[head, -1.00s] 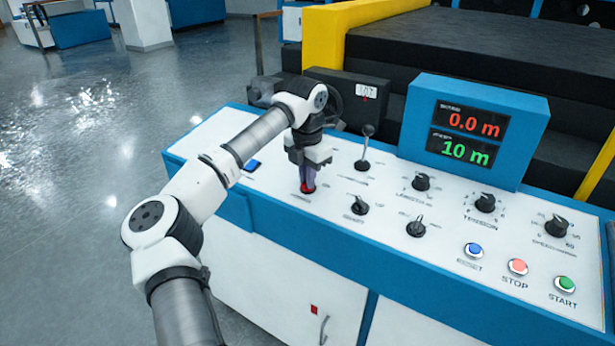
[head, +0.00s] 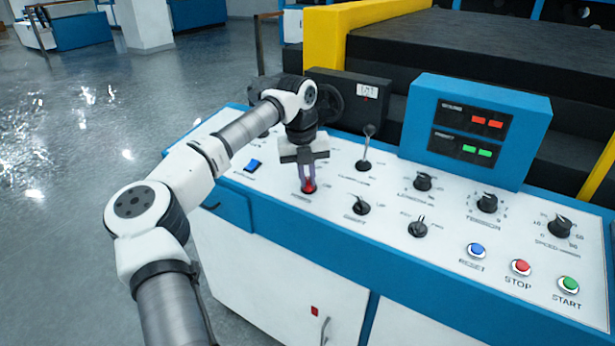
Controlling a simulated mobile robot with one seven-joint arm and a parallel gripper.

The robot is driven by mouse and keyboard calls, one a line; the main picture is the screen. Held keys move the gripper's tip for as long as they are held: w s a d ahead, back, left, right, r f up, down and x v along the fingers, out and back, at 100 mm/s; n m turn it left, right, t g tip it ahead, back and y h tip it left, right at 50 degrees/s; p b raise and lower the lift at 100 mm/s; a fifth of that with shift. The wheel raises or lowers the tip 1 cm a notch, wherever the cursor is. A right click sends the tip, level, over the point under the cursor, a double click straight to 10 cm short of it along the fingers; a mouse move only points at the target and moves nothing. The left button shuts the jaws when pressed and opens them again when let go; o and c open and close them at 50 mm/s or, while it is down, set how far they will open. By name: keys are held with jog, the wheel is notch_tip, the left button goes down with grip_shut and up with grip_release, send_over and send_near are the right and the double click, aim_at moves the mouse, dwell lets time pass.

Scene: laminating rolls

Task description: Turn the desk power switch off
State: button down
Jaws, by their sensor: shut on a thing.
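The desk power switch appears to be the small red knob (head: 310,188) near the left end of the white control panel (head: 335,225); its label is too blurred to read. My gripper (head: 308,180) points down at it from above, with its fingers closed around the knob. The fingers hide part of the knob, so its pointer direction cannot be told. The display (head: 472,131) on the blue box shows only red and green dashes, no numbers.
Blue, red and green buttons (head: 521,267) sit at the right front.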

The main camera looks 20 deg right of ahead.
jog(key=shift+r+n, duration=0.1)
jog(key=shift+n, duration=0.5)
jog(key=shift+w+n, duration=0.1)
jog(key=shift+n, duration=0.2)
jog(key=c, duration=1.5)
grip_release()
notch_tip(320, 180, up, 14)
jog(key=a+b, duration=0.1)
jog(key=shift+a+b, duration=0.35)
jog(key=shift+a, duration=0.05)
jog(key=shift+f, duration=0.2)
